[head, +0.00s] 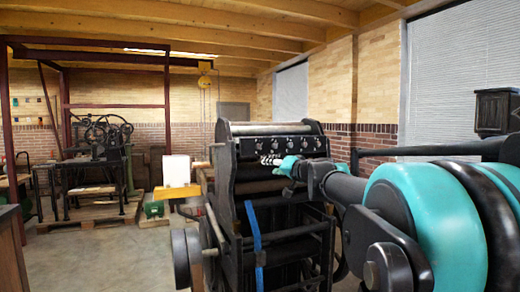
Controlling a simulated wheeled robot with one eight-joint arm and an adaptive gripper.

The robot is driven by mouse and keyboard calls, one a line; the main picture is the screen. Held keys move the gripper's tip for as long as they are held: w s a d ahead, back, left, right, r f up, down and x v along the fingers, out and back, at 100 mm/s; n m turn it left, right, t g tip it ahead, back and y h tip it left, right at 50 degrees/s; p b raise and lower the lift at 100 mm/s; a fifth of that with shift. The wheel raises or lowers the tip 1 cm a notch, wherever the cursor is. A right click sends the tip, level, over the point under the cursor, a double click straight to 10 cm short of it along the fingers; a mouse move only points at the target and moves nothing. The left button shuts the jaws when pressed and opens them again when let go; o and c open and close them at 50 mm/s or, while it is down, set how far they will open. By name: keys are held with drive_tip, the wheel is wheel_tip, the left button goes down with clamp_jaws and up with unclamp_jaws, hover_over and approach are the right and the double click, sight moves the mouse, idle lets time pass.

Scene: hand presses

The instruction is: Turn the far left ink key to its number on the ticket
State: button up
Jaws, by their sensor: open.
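A row of small pale ink keys runs along the dark upper panel of the black press (240,180) in the middle of the head view. The far left ink key (264,147) is at the left end of that row, small in the picture; its number and pointer cannot be read. My gripper (266,160) is open, just below and close to the left keys, at the end of my arm coming in from the right. Whether it touches a key cannot be told. No ticket can be made out.
A white board (177,170) stands on a yellow surface left of the press. An older machine (100,140) sits on a pallet (90,212) inside a dark red frame at the far left. The grey floor (110,255) between is open. A dark rail (420,151) lies behind my arm.

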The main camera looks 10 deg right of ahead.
drive_tip(key=m+t, duration=0.1)
drive_tip(key=m, duration=0.1)
approach(259, 147)
drive_tip(key=shift+h, duration=0.4)
drive_tip(key=x, duration=0.9)
drive_tip(key=shift+w+a+r, duration=0.1)
drive_tip(key=shift+w+a, duration=0.05)
clamp_jaws()
